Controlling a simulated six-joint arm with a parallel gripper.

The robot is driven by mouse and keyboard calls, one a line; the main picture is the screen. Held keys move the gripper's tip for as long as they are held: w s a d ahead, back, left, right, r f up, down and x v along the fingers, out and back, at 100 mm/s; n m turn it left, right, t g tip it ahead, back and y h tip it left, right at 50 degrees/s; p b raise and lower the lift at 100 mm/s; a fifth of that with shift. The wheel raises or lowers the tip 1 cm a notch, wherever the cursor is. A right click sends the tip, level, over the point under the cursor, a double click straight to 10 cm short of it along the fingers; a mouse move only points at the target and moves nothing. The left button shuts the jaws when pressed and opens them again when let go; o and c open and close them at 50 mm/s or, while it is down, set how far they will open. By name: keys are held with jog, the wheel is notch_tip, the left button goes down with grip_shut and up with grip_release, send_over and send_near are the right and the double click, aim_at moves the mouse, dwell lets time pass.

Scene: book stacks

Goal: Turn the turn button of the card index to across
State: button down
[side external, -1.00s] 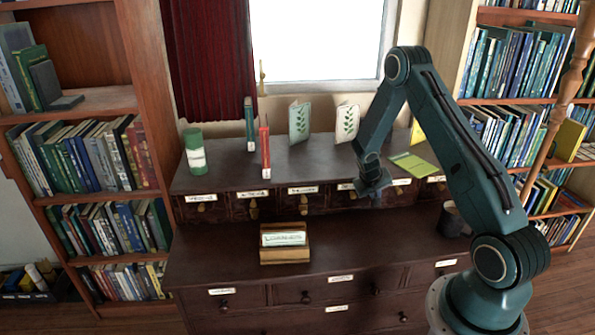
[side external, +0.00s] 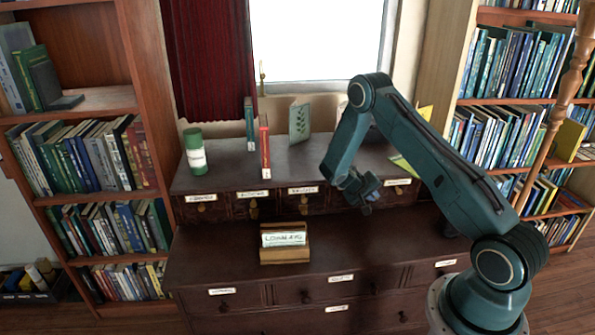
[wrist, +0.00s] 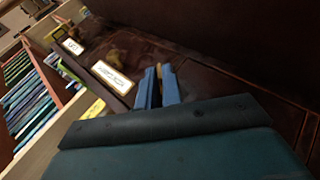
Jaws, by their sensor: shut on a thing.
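The card index is the row of small dark drawers (side external: 283,207) with white labels and brass fittings, along the back of the desk. My gripper (side external: 364,205) is at the front of this row, right of the middle. In the wrist view its blue fingers (wrist: 160,82) are close together against the dark drawer front. A small brass piece, the turn button (wrist: 167,69), shows between the fingertips; most of it is hidden, and I cannot tell its angle. A labelled drawer (wrist: 113,77) lies beside the fingers in the wrist view.
A green cylinder (side external: 195,152), a red book (side external: 265,148) and a leafy card (side external: 299,123) stand on top of the row. The desk top between block and arm is clear.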

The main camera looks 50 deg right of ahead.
dwell(0.3)
jog(key=c, duration=1.6)
grip_release()
jog(key=shift+o, duration=0.2)
jog(key=v, duration=1.3)
jog(key=shift+a+r, duration=0.15)
jog(key=shift+a, duration=0.25)
jog(key=shift+c, duration=0.4)
